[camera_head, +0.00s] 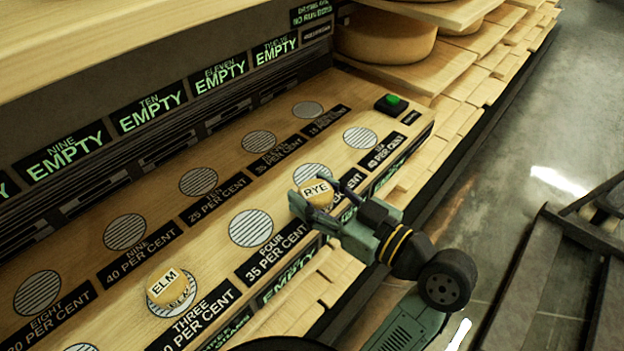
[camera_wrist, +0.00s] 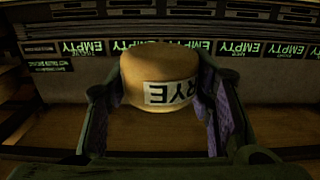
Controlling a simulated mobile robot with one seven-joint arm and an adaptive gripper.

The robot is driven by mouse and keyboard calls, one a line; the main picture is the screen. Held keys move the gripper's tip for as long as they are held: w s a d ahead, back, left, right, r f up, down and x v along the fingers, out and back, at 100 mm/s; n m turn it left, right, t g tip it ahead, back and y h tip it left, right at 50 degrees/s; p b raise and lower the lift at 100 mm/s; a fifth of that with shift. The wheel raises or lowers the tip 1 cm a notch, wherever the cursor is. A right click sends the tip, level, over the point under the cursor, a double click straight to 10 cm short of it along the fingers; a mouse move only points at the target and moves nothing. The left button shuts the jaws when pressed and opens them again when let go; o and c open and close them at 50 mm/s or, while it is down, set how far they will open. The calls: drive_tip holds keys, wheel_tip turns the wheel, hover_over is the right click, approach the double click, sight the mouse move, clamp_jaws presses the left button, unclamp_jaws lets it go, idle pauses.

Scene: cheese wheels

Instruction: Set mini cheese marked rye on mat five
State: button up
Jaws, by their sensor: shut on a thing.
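The mini cheese marked RYE (camera_head: 316,191) is a small tan wheel with a white label. My gripper (camera_head: 323,199) is shut on it, with one finger on each side, as the wrist view also shows (camera_wrist: 160,75). The cheese covers the near part of a striped round mat (camera_head: 311,172), between the mat labelled four (camera_head: 250,228) and the one labelled six (camera_head: 361,138). That mat's own label is mostly hidden by my gripper. I cannot tell whether the cheese touches the mat or hangs just above it.
A mini cheese marked ELM (camera_head: 171,289) sits on the mat labelled three. A back row of striped mats, such as the one labelled nine (camera_head: 125,232), is bare. A green button (camera_head: 391,104) stands near the shelf's far end. Large cheese wheels (camera_head: 385,38) lie on boards beyond.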

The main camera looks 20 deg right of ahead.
drive_tip(key=shift+w+d+r+p, duration=0.15)
drive_tip(key=shift+w+p, duration=0.35)
drive_tip(key=shift+w, duration=0.45)
drive_tip(key=p, duration=0.2)
hover_over(313, 177)
drive_tip(key=shift+s+f, duration=0.15)
drive_tip(key=shift+f, duration=0.35)
drive_tip(key=shift+w+f, duration=0.1)
drive_tip(key=shift+w, duration=0.1)
wheel_tip(313, 177, down, 3)
drive_tip(key=shift+f+p, duration=0.1)
drive_tip(key=shift+p, duration=0.4)
drive_tip(key=shift+f, duration=0.15)
drive_tip(key=shift+f+b, duration=0.3)
drive_tip(key=shift+b, duration=0.05)
drive_tip(key=o, duration=1.2)
drive_tip(key=shift+r, duration=0.1)
